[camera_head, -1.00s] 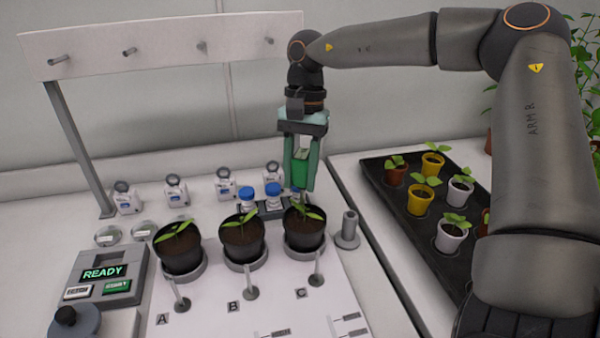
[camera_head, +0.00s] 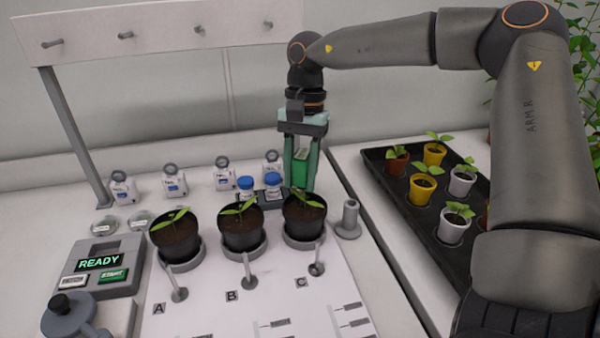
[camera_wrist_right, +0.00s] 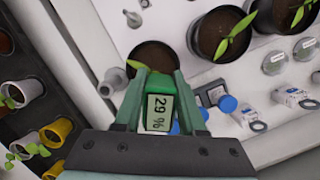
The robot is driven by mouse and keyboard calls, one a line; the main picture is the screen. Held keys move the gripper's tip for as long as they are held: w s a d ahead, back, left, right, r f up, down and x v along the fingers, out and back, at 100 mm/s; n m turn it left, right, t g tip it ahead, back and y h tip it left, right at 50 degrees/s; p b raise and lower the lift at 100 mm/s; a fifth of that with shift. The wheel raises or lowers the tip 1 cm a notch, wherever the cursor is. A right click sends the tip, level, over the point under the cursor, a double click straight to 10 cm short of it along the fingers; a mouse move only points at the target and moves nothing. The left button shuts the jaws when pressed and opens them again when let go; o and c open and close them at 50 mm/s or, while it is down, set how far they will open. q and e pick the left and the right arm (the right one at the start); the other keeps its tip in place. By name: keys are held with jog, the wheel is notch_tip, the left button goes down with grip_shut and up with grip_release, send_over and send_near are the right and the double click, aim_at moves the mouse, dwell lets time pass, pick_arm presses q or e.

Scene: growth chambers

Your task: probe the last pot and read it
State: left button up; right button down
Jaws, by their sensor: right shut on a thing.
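Three black pots with seedlings stand in a row in the head view: pot A (camera_head: 175,243), pot B (camera_head: 241,233) and pot C (camera_head: 304,224). My right gripper (camera_head: 300,178) is shut on a green probe (camera_head: 301,165) above the rear edge of pot C. My left gripper is not in view.
A READY console (camera_head: 103,268) stands at the left. Blue-capped vials (camera_head: 273,185) sit in a rack behind the pots. An empty grey holder (camera_head: 349,218) stands right of pot C. A black seedling tray (camera_head: 387,188) lies at the right. A peg board (camera_head: 150,35) is at the back.

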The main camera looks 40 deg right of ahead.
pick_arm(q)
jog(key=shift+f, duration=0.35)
pick_arm(e)
jog(key=shift+f, duration=0.45)
jog(key=shift+c, duration=2)
grip_release()
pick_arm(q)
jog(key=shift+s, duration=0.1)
pick_arm(e)
jog(key=shift+w+d+r, duration=0.1)
jog(key=shift+r, duration=0.35)
jog(key=p+v, duration=0.1)
jog(key=v, duration=0.9)
jog(key=shift+d+r, duration=0.1)
jog(key=shift+r, duration=0.15)
jog(key=shift+w+d+r, duration=0.1)
jog(key=shift+r, duration=0.4)
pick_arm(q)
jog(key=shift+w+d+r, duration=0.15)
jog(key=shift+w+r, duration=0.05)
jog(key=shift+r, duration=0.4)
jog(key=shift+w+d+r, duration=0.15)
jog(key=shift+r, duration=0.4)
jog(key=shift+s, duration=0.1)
